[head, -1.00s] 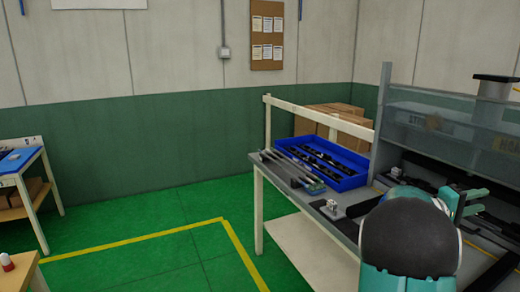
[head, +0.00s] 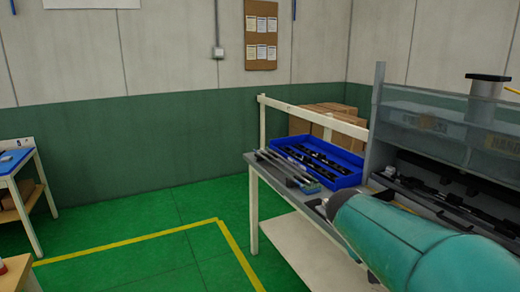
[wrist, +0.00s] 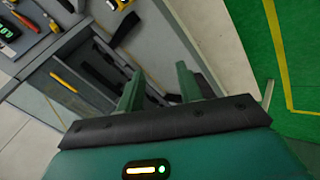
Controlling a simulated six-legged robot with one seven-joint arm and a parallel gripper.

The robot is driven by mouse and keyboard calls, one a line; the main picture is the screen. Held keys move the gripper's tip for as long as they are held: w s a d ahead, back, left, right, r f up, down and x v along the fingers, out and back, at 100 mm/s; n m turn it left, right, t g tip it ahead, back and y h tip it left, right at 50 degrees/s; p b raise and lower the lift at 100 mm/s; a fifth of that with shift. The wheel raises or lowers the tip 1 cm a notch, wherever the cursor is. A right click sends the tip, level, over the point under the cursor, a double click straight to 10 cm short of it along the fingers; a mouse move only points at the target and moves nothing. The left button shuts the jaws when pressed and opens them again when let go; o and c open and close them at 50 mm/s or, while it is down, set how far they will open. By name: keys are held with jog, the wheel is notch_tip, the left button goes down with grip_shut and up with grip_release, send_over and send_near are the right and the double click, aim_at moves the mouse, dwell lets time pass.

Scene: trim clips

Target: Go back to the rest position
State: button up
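My gripper (wrist: 159,88) shows in the wrist view with its two green fingers spread apart and nothing held between them. Behind the fingers is an open grey drawer or tray (wrist: 62,108) with dark parts inside, beside the green floor. In the head view my teal arm fills the lower right and hides part of the workbench (head: 268,176). The gripper itself does not show in the head view.
A blue tray (head: 352,180) with black clips sits on the bench, near a clear-fronted grey cabinet (head: 425,112). Another table (head: 32,192) stands at the left. The green floor between is free.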

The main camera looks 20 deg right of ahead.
jog(key=s+a+n+t+y, duration=0.1)
jog(key=s+a+y, duration=0.1)
jog(key=a, duration=0.7)
jog(key=s+a+f+n+t+y, duration=0.1)
jog(key=s+a+t+y, duration=0.1)
jog(key=a, duration=0.7)
jog(key=s+a+f+n+t+y, duration=0.1)
jog(key=a+y, duration=0.3)
jog(key=a, duration=0.5)
jog(key=shift+s+f+n+t, duration=0.25)
jog(key=shift+s+n+t, duration=0.15)
jog(key=shift+s, duration=0.15)
jog(key=shift+d, duration=0.3)
